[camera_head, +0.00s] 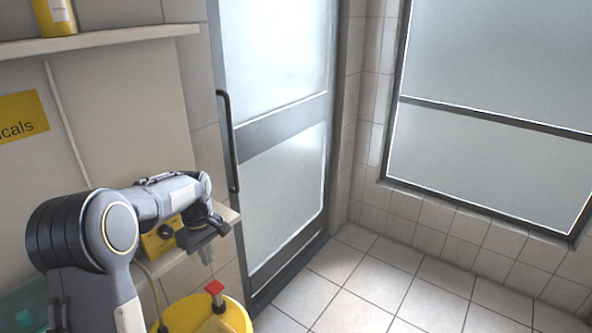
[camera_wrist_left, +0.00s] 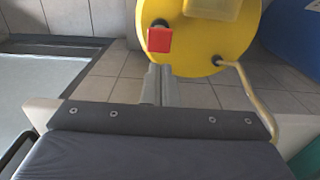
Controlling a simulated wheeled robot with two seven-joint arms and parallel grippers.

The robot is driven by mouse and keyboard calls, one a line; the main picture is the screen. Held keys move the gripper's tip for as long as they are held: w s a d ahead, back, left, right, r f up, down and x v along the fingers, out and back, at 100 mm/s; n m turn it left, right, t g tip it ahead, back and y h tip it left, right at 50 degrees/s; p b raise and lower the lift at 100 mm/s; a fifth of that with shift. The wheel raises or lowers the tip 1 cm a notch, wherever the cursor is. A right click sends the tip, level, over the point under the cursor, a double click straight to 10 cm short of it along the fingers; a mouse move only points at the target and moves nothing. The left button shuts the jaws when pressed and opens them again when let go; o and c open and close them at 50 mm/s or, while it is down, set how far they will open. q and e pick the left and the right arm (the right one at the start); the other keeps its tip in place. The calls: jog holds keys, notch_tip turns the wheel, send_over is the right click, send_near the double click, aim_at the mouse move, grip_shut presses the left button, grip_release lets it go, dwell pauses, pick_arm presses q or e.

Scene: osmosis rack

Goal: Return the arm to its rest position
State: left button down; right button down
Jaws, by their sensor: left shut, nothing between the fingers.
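My left arm comes in from the lower left in the head view and bends over the low shelf. My left gripper (camera_head: 206,252) points down in front of the shelf's end, beside a yellow device. It is shut and empty. In the left wrist view its closed fingers (camera_wrist_left: 159,84) show above a tiled floor, close to the red valve handle on the yellow tank. My right gripper is in neither view.
The yellow tank (camera_head: 233,318) with a red handle (camera_head: 214,287) stands below the gripper. The yellow device (camera_head: 158,240) sits on the low shelf (camera_head: 232,214). A yellow bottle (camera_head: 54,16) stands on the upper shelf (camera_head: 110,38). A glass door (camera_head: 283,180) is behind; floor at right is clear.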

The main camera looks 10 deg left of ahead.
pick_arm(q)
jog(key=s+d+r+m+t+h, duration=0.1)
jog(key=s+d+r+m+t, duration=0.2)
jog(key=s, duration=0.5)
jog(key=s+d+r+m+h, duration=0.2)
jog(key=s+d+r+m, duration=0.1)
jog(key=s+d+r, duration=0.3)
jog(key=s+d+f+m+t, duration=0.1)
jog(key=s+d+m, duration=0.2)
jog(key=s, duration=0.3)
jog(key=s+d+f+m+t, duration=0.1)
jog(key=s+d+m, duration=0.1)
jog(key=s+d, duration=0.2)
jog(key=s, duration=0.3)
jog(key=shift+s+d+f+m+t+h, duration=0.15)
jog(key=shift+s+f+m+t+h, duration=0.15)
jog(key=shift+f+m+h, duration=0.1)
